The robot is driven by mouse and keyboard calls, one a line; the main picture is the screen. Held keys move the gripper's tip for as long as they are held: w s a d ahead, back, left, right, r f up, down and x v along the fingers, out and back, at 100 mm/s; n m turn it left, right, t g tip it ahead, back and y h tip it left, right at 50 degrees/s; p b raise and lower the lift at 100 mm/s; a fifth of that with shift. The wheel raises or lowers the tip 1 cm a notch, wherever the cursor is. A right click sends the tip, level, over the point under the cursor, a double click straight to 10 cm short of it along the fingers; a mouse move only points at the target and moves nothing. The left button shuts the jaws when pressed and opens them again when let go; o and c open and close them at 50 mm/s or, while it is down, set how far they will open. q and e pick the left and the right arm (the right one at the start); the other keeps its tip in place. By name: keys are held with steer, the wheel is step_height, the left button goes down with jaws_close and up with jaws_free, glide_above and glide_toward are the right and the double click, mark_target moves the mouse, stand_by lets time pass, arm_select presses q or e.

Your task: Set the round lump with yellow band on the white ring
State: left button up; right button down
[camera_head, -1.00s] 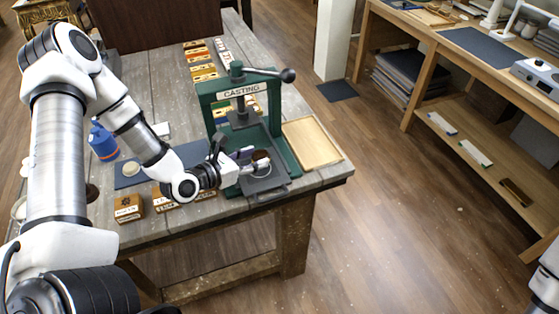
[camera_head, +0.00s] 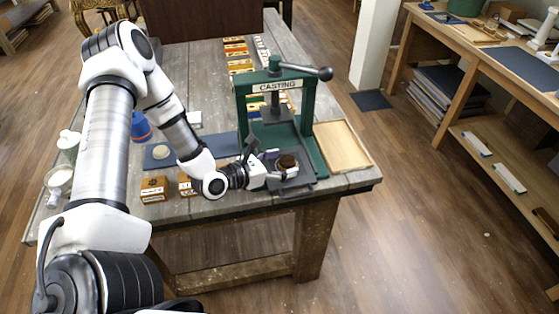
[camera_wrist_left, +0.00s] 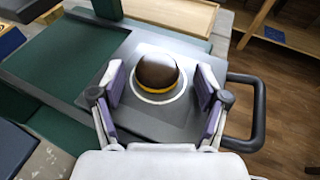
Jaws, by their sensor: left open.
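The round lump (camera_wrist_left: 159,71) is dark brown with a yellow band low around it. In the left wrist view it sits on the white ring (camera_wrist_left: 158,97), whose front rim shows below it. The ring lies on the grey plate (camera_wrist_left: 104,99) of the green press. The lump also shows small in the head view (camera_head: 287,162). My left gripper (camera_wrist_left: 159,92) is open, with one finger on each side of the lump and visible gaps between. In the head view my left gripper (camera_head: 276,175) is at the front of the press. My right gripper is not in view.
The green press (camera_head: 243,116) marked CASTING stands behind the lump, its lever reaching right. A wooden tray (camera_head: 342,146) lies to its right. Small labelled boxes (camera_head: 153,189) and a blue bottle (camera_head: 141,128) are to the left.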

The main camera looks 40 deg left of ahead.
arm_select(q)
steer(key=shift+r, duration=0.25)
steer(key=shift+s+a, duration=0.25)
steer(key=shift+s, duration=0.05)
steer(key=p+v, duration=0.1)
steer(key=v, duration=0.3)
steer(key=shift+r, duration=0.1)
steer(key=p+v, duration=0.6)
steer(key=shift+s+r, duration=0.15)
steer(key=shift+r, duration=0.15)
steer(key=shift+s+a+f+p, duration=0.1)
steer(key=shift+s+p, duration=0.25)
steer(key=shift+p, duration=0.1)
steer(key=shift+s+f, duration=0.15)
steer(key=shift+s, duration=0.05)
steer(key=s+d+f+m+g, duration=0.4)
steer(key=d+f+m+g, duration=0.45)
steer(key=m, duration=0.75)
steer(key=s+d+f+m+g+y, duration=0.2)
steer(key=s+m, duration=0.3)
steer(key=m, duration=0.3)
steer(key=s+d+f+m+g+y, duration=0.2)
steer(key=s+m+g, duration=0.1)
steer(key=s+m, duration=0.3)
steer(key=shift+s+d+f+m+y, duration=0.2)
steer(key=shift+d+f+m+y, duration=0.15)
steer(key=shift+m, duration=0.65)
